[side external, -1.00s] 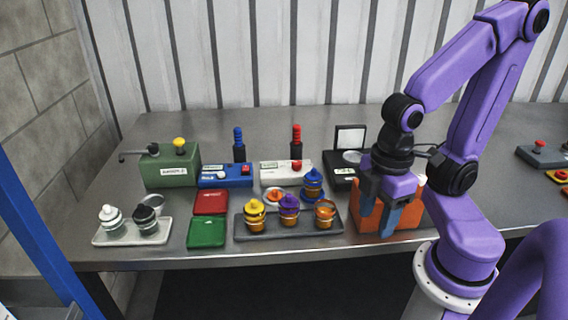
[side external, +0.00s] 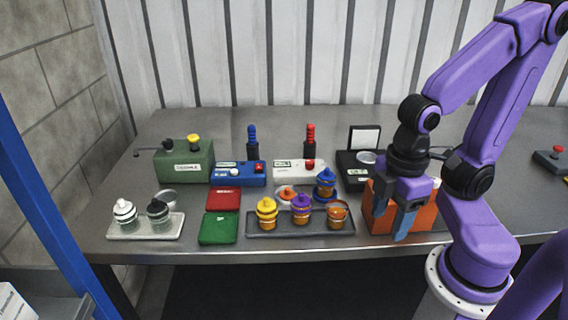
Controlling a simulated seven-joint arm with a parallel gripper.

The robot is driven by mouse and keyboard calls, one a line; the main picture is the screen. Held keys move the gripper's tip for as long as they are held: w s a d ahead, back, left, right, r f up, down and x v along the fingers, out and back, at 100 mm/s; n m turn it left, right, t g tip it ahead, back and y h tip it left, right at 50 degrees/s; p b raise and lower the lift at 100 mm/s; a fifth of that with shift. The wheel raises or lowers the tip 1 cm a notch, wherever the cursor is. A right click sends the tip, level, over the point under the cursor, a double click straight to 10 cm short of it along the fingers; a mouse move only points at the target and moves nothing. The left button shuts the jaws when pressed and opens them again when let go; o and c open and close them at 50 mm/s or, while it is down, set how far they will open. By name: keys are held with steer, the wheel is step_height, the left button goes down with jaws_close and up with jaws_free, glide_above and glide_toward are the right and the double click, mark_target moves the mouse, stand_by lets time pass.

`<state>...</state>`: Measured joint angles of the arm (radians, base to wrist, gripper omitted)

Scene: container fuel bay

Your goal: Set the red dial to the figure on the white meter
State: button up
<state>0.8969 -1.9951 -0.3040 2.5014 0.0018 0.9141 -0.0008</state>
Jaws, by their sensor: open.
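The white meter (side external: 289,172) is a low box on the bench behind the grey tray, with a small display whose figure is too small to read. A red dial (side external: 310,164) sits on its right part; its setting cannot be made out. My gripper (side external: 393,217) points down to the right of the meter, in front of the orange box (side external: 425,217), and hides part of it. Its blue-grey fingers are apart with nothing seen between them. It is well clear of the dial.
A red-topped black probe (side external: 310,138) stands behind the meter. A blue meter (side external: 236,174) is to its left, a black case (side external: 352,170) to its right. Several capped jars stand on a grey tray (side external: 262,232) in front. A green box (side external: 184,161) is farther left.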

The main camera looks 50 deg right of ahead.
steer(key=w+a+r, duration=0.1)
steer(key=w+r, duration=0.2)
steer(key=w, duration=0.7)
step_height(320, 180, up, 4)
glide_above(311, 161)
steer(key=shift+m, duration=0.3)
step_height(311, 161, down, 17)
steer(key=shift+d+r, duration=0.1)
steer(key=shift+r, duration=0.05)
steer(key=shift+c, duration=0.3)
jaws_close()
